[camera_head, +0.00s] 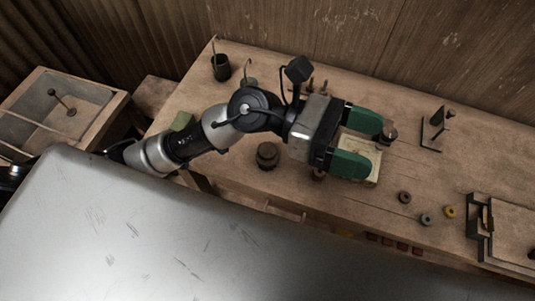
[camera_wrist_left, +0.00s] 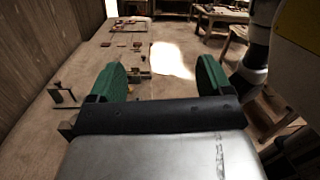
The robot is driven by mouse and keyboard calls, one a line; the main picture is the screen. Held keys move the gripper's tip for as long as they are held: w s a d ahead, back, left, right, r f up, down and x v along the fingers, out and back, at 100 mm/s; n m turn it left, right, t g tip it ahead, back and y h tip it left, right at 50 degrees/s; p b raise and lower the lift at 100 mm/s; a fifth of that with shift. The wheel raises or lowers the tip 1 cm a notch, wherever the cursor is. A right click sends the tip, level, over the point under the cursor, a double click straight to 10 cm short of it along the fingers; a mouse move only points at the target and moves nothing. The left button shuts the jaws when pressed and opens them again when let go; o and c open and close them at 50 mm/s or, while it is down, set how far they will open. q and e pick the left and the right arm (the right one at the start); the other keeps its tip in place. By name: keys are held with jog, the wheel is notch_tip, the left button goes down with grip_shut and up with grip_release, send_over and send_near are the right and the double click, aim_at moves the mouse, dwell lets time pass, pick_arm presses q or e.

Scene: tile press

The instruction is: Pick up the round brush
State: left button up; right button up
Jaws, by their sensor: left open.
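My left gripper (camera_head: 376,146) reaches in from the left over the wooden bench. Its two green fingers are apart, with nothing seen held between them; they also show in the left wrist view (camera_wrist_left: 160,76). A small dark round piece (camera_head: 389,134), possibly the round brush, shows just beyond the upper fingertip; I cannot tell if they touch. A squat dark round piece (camera_head: 267,156) stands below my left arm. I cannot tell which piece is the round brush. A pale block or sheet (camera_head: 375,165) lies partly hidden under the fingers. My right gripper is not seen.
A dark cup (camera_head: 221,68) stands at the bench's back left. A dark metal stand (camera_head: 433,130) is to the right. Small rings (camera_head: 404,197) lie near the front, beside a framed fixture (camera_head: 480,228). The bench (camera_head: 480,165) has clear room right of the gripper.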

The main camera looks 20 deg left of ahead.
pick_arm(q)
notch_tip(320, 180, down, 5)
jog(key=m+g+y, duration=0.1)
jog(key=m+y, duration=0.3)
jog(key=m+t+y, duration=0.3)
jog(key=m+y, duration=0.3)
jog(key=y, duration=0.9)
send_over(267, 150)
notch_tip(267, 150, down, 10)
jog(key=shift+w+r, duration=0.1)
jog(key=shift+r, duration=0.15)
jog(key=f, duration=0.1)
jog(key=f+p, duration=0.1)
jog(key=f, duration=0.2)
jog(key=shift+a+f, duration=0.25)
jog(key=shift+a, duration=0.05)
jog(key=shift+f, duration=0.35)
jog(key=f+p, duration=0.2)
jog(key=f, duration=0.1)
jog(key=f+p, duration=0.1)
jog(key=shift+d+f, duration=0.3)
jog(key=shift+f, duration=0.45)
jog(key=c, duration=1)
